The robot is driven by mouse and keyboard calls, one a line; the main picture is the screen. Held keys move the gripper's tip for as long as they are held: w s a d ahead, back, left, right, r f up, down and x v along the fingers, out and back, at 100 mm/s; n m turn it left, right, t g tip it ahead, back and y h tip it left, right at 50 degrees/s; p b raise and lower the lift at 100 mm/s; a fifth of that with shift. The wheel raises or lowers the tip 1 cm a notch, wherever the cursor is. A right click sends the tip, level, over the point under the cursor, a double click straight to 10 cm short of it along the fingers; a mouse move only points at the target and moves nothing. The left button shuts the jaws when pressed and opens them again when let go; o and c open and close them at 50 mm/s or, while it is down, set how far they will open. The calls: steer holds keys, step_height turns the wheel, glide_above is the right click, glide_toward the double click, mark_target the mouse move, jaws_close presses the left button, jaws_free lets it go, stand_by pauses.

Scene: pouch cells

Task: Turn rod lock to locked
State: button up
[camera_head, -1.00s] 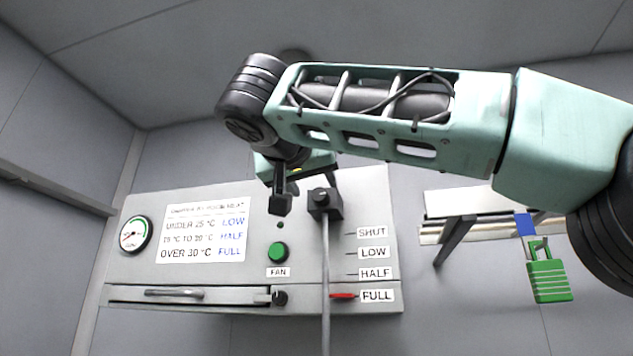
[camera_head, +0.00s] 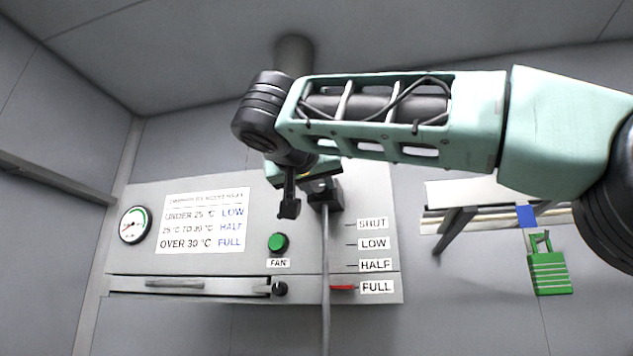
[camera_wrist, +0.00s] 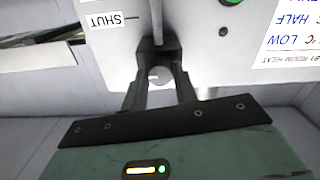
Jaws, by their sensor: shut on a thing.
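The rod lock is a black block (camera_head: 326,194) at the top of a thin vertical grey rod (camera_head: 325,270) on the front of the grey panel (camera_head: 215,262). In the wrist view the dark block (camera_wrist: 157,47) is at top centre, with a pale round end (camera_wrist: 157,74) below it. My gripper (camera_wrist: 158,72) has its two dark fingers on either side of this end, shut on the rod lock. In the head view my gripper (camera_head: 303,200) partly covers the lock's upper left. The lock's knob and any lock marking are hidden.
A red pointer (camera_head: 342,287) on the rod sits at the FULL label (camera_head: 377,287).

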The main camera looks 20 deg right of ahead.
steer(key=n+b, duration=0.1)
steer(key=n, duration=0.2)
steer(key=shift+n, duration=0.4)
steer(key=n, duration=0.5)
steer(key=shift+n, duration=0.3)
steer(key=n+p, duration=0.1)
steer(key=n, duration=0.3)
steer(key=shift+a+f+n+p, duration=0.1)
steer(key=shift+n+p, duration=0.65)
steer(key=shift+n, duration=1.55)
steer(key=o, duration=1)
